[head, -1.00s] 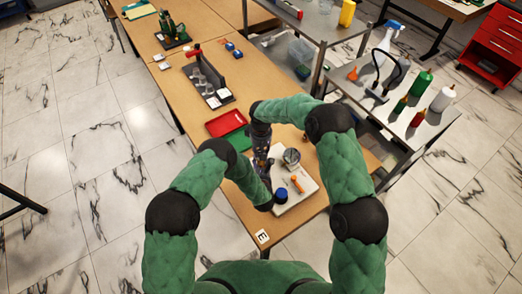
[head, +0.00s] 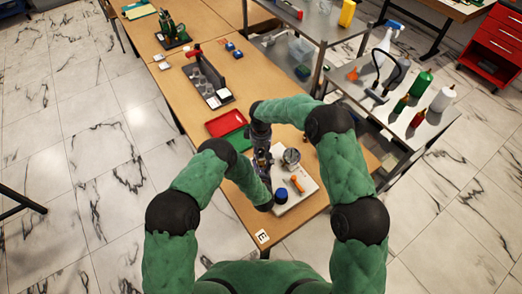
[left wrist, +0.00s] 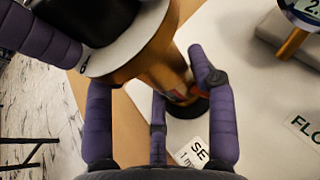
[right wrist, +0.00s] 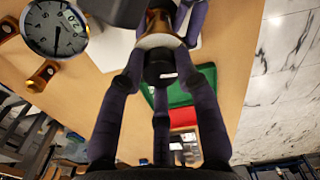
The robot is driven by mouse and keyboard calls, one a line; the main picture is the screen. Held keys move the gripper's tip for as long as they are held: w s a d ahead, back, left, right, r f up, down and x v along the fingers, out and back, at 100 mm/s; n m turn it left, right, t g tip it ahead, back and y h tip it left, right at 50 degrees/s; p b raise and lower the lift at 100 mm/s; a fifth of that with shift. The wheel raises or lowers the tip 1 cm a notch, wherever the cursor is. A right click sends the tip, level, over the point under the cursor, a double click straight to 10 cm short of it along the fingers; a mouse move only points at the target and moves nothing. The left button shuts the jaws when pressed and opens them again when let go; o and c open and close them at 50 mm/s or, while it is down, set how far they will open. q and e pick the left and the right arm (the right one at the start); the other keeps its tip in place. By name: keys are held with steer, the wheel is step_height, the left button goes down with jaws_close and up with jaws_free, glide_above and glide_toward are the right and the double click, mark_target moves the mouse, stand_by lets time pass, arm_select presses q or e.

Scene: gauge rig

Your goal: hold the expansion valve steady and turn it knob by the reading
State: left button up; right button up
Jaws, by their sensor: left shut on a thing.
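The expansion valve has a brass body (left wrist: 160,65) and a black knob (right wrist: 160,65) with a pale rim. My left gripper (left wrist: 185,95) is shut on the brass body, its fingers around the lower part. My right gripper (right wrist: 160,70) has its fingers around the knob; whether they press on it is unclear. In the head view, my right gripper (head: 262,155) hangs over the white board, and the left fingers are mostly hidden by my arm. A round gauge (right wrist: 55,28) with a dark needle pointing down stands beside the valve; its small printed value is hard to read.
The white board (head: 305,197) also carries an orange-handled part (head: 297,184) and a blue cap (head: 281,195). Red (head: 224,124) and green trays lie beyond it. A metal side table (head: 400,100) with bottles is at right.

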mark_target(261, 151)
steer(key=o, duration=0.3)
step_height(261, 151, up, 12)
stand_by(0.6)
arm_select(q)
steer(key=o, duration=1.5)
steer(key=shift+c, duration=0.2)
steer(key=shift+s, duration=0.1)
